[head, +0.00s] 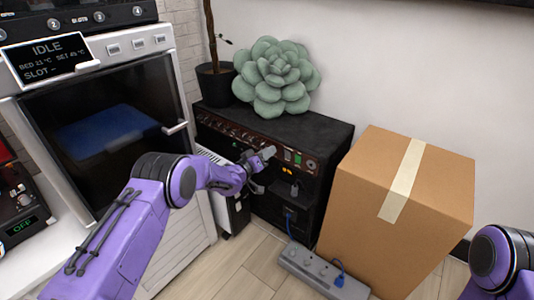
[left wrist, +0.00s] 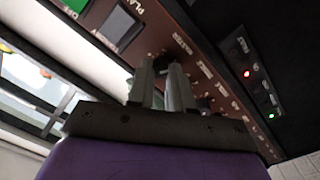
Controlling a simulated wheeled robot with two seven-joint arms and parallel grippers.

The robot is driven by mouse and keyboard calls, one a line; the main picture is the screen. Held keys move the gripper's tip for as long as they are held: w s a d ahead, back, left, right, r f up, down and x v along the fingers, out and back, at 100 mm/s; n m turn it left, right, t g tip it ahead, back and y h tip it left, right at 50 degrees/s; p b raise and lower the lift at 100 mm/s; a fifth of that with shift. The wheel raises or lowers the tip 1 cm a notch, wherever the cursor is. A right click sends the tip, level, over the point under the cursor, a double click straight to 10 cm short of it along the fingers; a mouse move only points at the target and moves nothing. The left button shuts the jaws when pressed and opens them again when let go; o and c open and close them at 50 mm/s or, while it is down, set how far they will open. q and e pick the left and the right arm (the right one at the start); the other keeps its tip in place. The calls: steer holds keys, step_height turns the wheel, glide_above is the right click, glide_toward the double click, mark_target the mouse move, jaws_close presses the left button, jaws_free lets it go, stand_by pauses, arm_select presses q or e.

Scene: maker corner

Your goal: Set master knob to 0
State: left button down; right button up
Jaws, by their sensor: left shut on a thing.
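The black amplifier (head: 325,133) stands on the floor against the wall, with a brown control panel (head: 225,127) along its upper front edge. My left gripper (head: 266,154) reaches the right part of this panel. In the left wrist view, its two fingers (left wrist: 164,72) are shut on a small dark knob at the panel, beside a label that looks like MASTER (left wrist: 183,42). The fingers cover most of the knob, so its pointer and setting cannot be read. My right gripper is out of view; only part of the right arm shows at the lower right.
A green succulent (head: 275,75) sits on the amplifier, with a dark plant pot (head: 215,84) behind. A cardboard box (head: 400,190) stands close on the right. A grey power strip (head: 318,270) lies in front. A white printer-like machine (head: 110,120) stands left.

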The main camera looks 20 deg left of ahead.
arm_select(q)
steer(key=shift+d+f, duration=0.1)
steer(key=shift+f, duration=0.05)
steer(key=c, duration=1)
jaws_free()
steer(key=p+v, duration=0.3)
steer(key=v, duration=0.7)
steer(key=shift+s, duration=0.25)
